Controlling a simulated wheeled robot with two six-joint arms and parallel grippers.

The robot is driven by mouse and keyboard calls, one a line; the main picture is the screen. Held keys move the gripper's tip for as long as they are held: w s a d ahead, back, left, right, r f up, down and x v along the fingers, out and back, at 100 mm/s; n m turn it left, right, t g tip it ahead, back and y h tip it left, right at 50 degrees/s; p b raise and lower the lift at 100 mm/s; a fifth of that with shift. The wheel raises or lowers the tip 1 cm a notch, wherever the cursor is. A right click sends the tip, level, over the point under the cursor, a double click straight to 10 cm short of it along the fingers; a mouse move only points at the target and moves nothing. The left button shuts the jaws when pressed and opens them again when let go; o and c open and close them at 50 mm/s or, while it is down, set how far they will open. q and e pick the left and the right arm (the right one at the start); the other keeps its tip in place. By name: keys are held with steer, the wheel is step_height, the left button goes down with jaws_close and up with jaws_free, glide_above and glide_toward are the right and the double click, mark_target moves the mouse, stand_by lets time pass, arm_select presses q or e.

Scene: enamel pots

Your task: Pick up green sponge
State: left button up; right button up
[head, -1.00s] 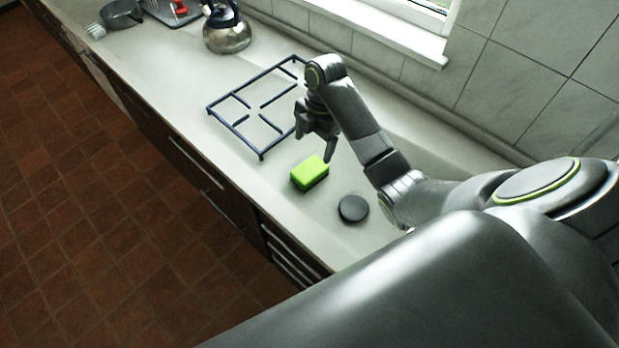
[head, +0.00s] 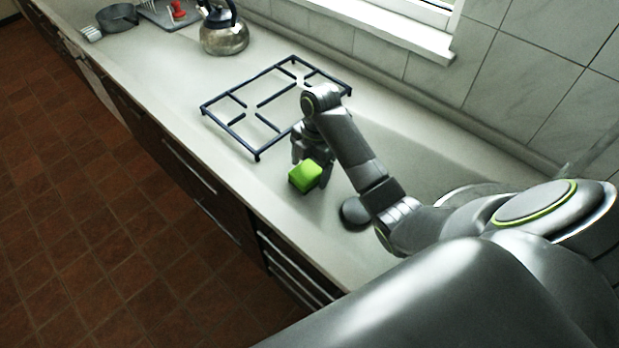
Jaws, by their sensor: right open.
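The green sponge (head: 305,176) lies on the pale countertop near its front edge, bright green on top. My right gripper (head: 313,168) is open and low over the sponge, at its far right side. One finger shows behind the sponge and one at its right. The sponge's right side is partly hidden, and I cannot tell whether the fingers touch it. My left gripper is not in view.
A round black disc (head: 354,213) lies right of the sponge, partly behind my right arm. A dark pan-support grid (head: 257,157) lies behind and left. A steel kettle (head: 224,38) stands farther back. The counter's front edge is close to the sponge.

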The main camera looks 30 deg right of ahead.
mark_target(309, 169)
steer(key=shift+f, duration=0.45)
steer(key=c, duration=1.1)
steer(key=shift+o, duration=0.2)
steer(key=shift+r, duration=0.1)
steer(key=shift+r+p, duration=0.45)
steer(key=shift+r, duration=0.15)
step_height(309, 169, up, 9)
steer(key=p, duration=0.8)
steer(key=shift+f, duration=0.15)
